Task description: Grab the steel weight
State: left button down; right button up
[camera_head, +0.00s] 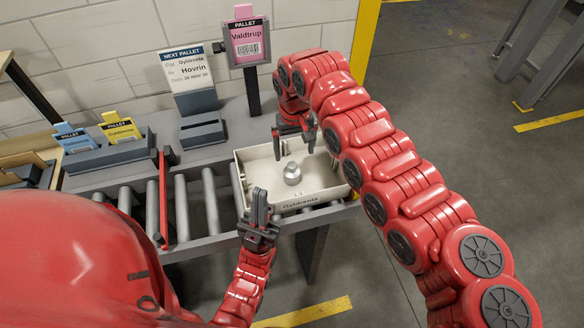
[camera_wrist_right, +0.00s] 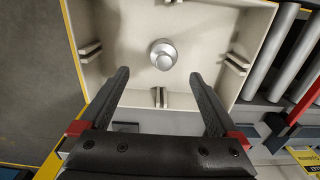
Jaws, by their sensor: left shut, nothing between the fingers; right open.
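The steel weight (camera_head: 292,173) is a small silvery cylinder with a knob on top. It stands upright on the floor of a cream tray (camera_head: 318,191) labelled "Gyldrenis". The right wrist view shows the weight (camera_wrist_right: 163,55) from above, beyond the fingertips. My right gripper (camera_head: 294,146) is open and empty over the tray's back part; its two fingers (camera_wrist_right: 158,84) are spread wide, with the weight apart from them. My left gripper (camera_head: 259,196) is shut and empty, pointing up at the tray's front left corner.
The tray sits on a grey roller conveyor (camera_head: 188,205) with a red bar (camera_head: 163,195) across it. Behind stand a "Next pallet" sign (camera_head: 187,72), a pink "Valdtrup" card (camera_head: 247,41) and blue and yellow cards in a holder (camera_head: 110,154). Small slotted brackets line the tray's inner walls.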

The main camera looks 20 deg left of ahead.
aim_at(292, 165)
notch_tip(292, 165, down, 3)
jog(key=shift+a+p, duration=0.1)
jog(key=shift+p, duration=0.3)
jog(key=shift+s+f+p, duration=0.1)
jog(key=shift+f+p, duration=0.1)
jog(key=shift+p, duration=0.15)
jog(key=f, duration=0.1)
jog(key=f+p, duration=0.2)
jog(key=f, duration=0.1)
jog(key=shift+s+a, duration=0.2)
jog(key=shift+s, duration=0.05)
jog(key=shift+w+f, duration=0.1)
jog(key=shift+f, duration=0.35)
grip_shut()
